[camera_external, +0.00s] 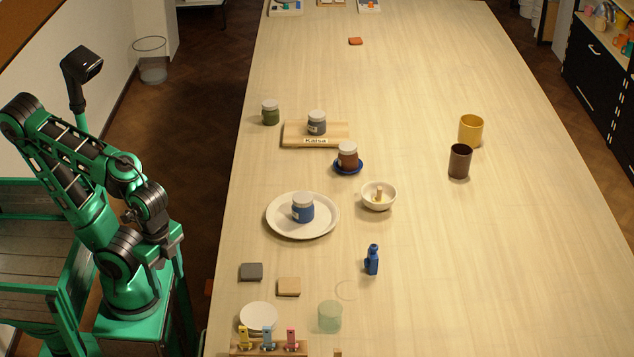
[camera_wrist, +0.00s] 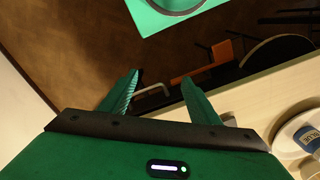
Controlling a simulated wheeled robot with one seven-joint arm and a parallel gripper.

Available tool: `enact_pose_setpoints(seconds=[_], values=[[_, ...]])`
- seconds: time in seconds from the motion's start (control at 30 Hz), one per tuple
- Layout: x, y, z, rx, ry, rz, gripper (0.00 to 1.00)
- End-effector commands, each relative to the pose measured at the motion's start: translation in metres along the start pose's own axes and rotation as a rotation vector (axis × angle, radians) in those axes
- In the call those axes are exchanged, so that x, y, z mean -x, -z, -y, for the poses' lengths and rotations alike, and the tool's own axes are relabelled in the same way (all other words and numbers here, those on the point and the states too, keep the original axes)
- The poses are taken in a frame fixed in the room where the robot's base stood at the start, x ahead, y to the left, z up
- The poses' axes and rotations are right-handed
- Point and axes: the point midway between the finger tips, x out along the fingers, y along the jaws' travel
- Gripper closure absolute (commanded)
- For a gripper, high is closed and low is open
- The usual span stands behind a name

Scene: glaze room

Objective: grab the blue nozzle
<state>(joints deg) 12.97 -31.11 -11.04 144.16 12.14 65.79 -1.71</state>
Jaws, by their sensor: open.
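A wooden rack (camera_external: 240,350) at the table's near left edge holds small upright yellow, light blue and pink pieces. The light blue piece (camera_external: 267,336), in the middle, looks like the blue nozzle. A darker blue bottle-shaped object (camera_external: 372,260) stands alone on the table, farther right; I cannot tell its exact kind. My gripper (camera_wrist: 160,78) is open and empty in the wrist view, its fingers apart over the floor beside the table edge. In the external view my arm is folded left of the table, well away from the rack. Neither blue piece shows in the wrist view.
A white plate (camera_external: 275,226) carries a blue jar (camera_external: 302,210). Near the rack are a small white dish (camera_external: 258,316), a pale green glass (camera_external: 330,317), and grey (camera_external: 251,271) and tan (camera_external: 289,287) blocks. The table's right side is largely clear.

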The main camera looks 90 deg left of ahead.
Motion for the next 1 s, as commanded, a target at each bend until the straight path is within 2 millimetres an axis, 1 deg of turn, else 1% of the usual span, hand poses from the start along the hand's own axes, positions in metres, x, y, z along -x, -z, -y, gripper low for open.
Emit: enact_pose_setpoints(seconds=[0.1,0.27,0.47,0.57,0.77,0.87,0.97,1.0], values=[[0.022,0.001,0.0,0.0,0.001,-0.005,0.44],[0.048,0.001,0.001,0.0,0.001,-0.004,0.44],[0.041,0.03,0.01,0.055,-0.008,-0.067,0.44],[0.039,0.048,0.016,0.086,-0.01,-0.108,0.44],[0.034,0.092,0.036,0.167,-0.008,-0.213,0.44],[0.031,0.121,0.052,0.222,-0.002,-0.283,0.44],[0.027,0.156,0.076,0.291,0.014,-0.372,0.44],[0.026,0.172,0.088,0.322,0.024,-0.415,0.44]])
